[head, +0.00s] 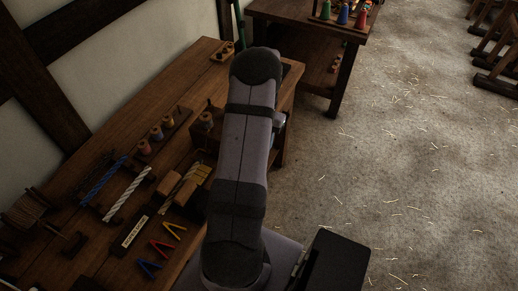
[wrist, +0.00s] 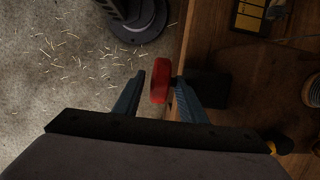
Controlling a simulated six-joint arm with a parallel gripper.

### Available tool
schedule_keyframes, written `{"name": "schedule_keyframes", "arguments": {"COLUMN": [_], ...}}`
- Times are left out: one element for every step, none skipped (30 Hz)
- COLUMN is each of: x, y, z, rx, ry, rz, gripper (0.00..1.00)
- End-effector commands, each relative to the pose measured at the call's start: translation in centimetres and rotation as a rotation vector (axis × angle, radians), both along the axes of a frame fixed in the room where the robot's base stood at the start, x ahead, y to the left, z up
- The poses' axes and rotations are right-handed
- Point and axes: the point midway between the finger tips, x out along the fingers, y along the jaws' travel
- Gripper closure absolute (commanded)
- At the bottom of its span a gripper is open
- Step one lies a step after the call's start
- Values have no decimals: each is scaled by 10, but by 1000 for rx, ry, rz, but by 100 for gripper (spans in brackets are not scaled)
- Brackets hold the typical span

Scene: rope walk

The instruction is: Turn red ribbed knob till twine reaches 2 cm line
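The red ribbed knob (wrist: 160,80) shows in the wrist view, at the edge of the wooden bench (wrist: 228,55), in front of a dark block (wrist: 208,90). My gripper (wrist: 160,78) is open, with one blue-grey finger on each side of the knob. A narrow gap shows between the knob and the left finger; whether the right finger touches it is unclear. In the head view my arm hides the knob and gripper. I cannot make out the twine at the knob or the 2 cm line in either view.
In the head view the bench (head: 100,150) holds a blue rope piece (head: 103,182), a white rope piece (head: 129,194), bobbins (head: 156,133), coloured clips (head: 160,249) and a twine reel (head: 28,211). Another table (head: 300,38) stands behind.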

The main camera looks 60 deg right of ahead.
Motion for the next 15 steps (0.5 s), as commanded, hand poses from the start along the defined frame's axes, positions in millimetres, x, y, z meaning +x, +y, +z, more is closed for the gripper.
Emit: {"name": "schedule_keyframes", "arguments": {"x": [0, 0, 0, 0, 0, 0, 0, 0, 0, 0, 0, 0, 0, 0, 0], "y": [-2, -4, -5, -6, -8, -9, -10, -11, -12, -13, -14, -15, -16, -16, -16], "z": [4, 7, 12, 16, 20, 26, 30, 34, 39, 43, 46, 50, 53, 55, 58], "rx": [-3, -5, -4, -5, -6, -6, -4, -6, -5, -5, -4, -4, -4, -3, -3], "ry": [-1, -1, -1, -2, -2, -2, -2, -2, -1, -2, -1, -1, -1, -1, -1], "rz": [0, 0, -1, -1, -1, -1, -1, -1, -1, -1, 0, 0, 0, 0, 0], "gripper": [62, 62, 62, 62, 62, 62, 62, 62, 62, 62, 62, 62, 62, 62, 62]}}
